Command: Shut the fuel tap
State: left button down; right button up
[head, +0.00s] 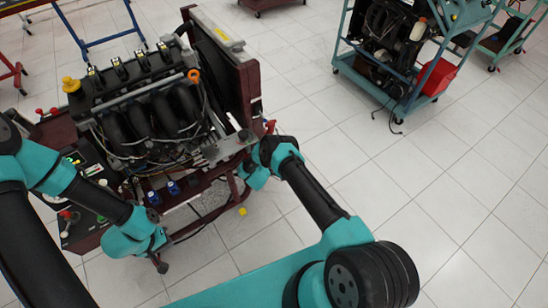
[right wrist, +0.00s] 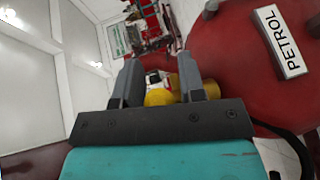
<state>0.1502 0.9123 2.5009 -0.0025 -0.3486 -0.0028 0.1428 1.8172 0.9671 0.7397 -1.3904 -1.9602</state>
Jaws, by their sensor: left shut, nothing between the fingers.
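In the right wrist view, the red fuel tank (right wrist: 240,45) with a white PETROL label (right wrist: 280,40) fills the upper right. A yellow part (right wrist: 160,97), which looks like the fuel tap, shows just beyond and between the fingers of my right gripper (right wrist: 160,80). The fingers stand apart; I cannot tell whether they touch it. In the head view, my right wrist is at the right side of the engine trainer (head: 160,110), its fingers not clear. A small yellow piece (head: 242,211) shows below it. My left gripper (head: 161,266) is shut and empty at the trainer's near side.
A teal cart (head: 385,90) with a red box (head: 434,77) stands at the back right. Blue trestle legs (head: 110,38) stand at the back left. The tiled floor (head: 420,190) to the right is clear. A black hose (right wrist: 285,135) runs below the tank.

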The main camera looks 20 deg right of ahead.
jog(key=shift+o, duration=0.2)
jog(key=v, duration=1.7)
jog(key=shift+s+a, duration=0.1)
jog(key=shift+a, duration=0.05)
jog(key=d+r+m+g+y, duration=0.2)
jog(key=d+r+m+y, duration=0.2)
jog(key=r+y, duration=0.45)
jog(key=s+d+r+m+g+y, duration=0.1)
jog(key=s+r+m+g+y, duration=0.1)
jog(key=s+r, duration=0.4)
jog(key=s+d+r+m+g+y, duration=0.1)
jog(key=s+r+m+g+y, duration=0.2)
jog(key=s, duration=1.3)
notch_tip(320, 180, up, 3)
jog(key=g+y, duration=0.2)
jog(key=shift+g, duration=0.3)
